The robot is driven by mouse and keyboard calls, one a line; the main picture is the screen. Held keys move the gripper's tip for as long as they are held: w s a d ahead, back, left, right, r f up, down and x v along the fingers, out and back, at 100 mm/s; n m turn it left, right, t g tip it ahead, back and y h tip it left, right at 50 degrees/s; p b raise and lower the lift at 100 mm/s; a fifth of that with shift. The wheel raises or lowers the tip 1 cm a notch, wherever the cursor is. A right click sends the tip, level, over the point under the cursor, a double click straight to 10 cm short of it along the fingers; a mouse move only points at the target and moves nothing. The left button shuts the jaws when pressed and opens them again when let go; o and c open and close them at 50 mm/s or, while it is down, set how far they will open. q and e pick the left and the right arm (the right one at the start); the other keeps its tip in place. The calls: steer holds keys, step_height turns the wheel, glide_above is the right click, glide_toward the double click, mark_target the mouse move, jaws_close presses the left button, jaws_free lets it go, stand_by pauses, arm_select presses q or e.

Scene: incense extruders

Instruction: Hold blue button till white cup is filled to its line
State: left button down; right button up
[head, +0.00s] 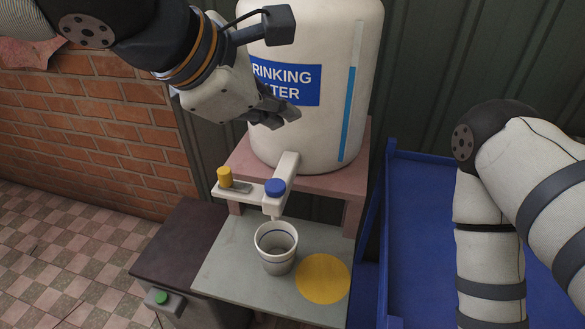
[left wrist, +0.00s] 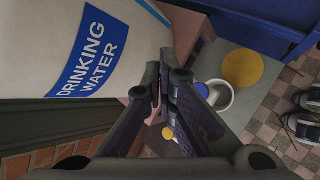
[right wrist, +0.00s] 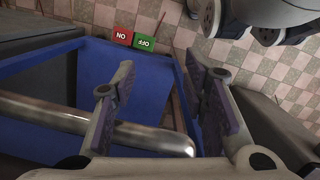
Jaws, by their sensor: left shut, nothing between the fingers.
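The blue button (head: 275,187) sits on top of the white spout of the drinking water tank (head: 305,135). The white cup (head: 277,262) stands upright on the grey shelf under the spout, with a dark line around it near the rim. I cannot tell how much water it holds. My left gripper (head: 284,117) is shut and empty, above the button and in front of the tank, apart from both. In the left wrist view the button (left wrist: 202,90) and cup (left wrist: 222,97) lie beyond the shut fingers (left wrist: 162,88). My right gripper (right wrist: 163,88) is open.
A yellow knob (head: 225,177) stands on a side plate left of the spout. A yellow disc (head: 323,278) marks the shelf (head: 225,270) right of the cup. A box with a green button (head: 161,297) stands left. A metal bar (right wrist: 150,138) shows near my right fingers.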

mark_target(278, 188)
arm_select(q)
steer(key=shift+s+a, duration=0.1)
steer(key=shift+s, duration=0.05)
step_height(278, 188, down, 9)
steer(key=shift+r, duration=0.1)
stand_by(0.6)
stand_by(1.3)
steer(key=shift+f, duration=0.45)
steer(key=shift+f, duration=0.6)
stand_by(4.4)
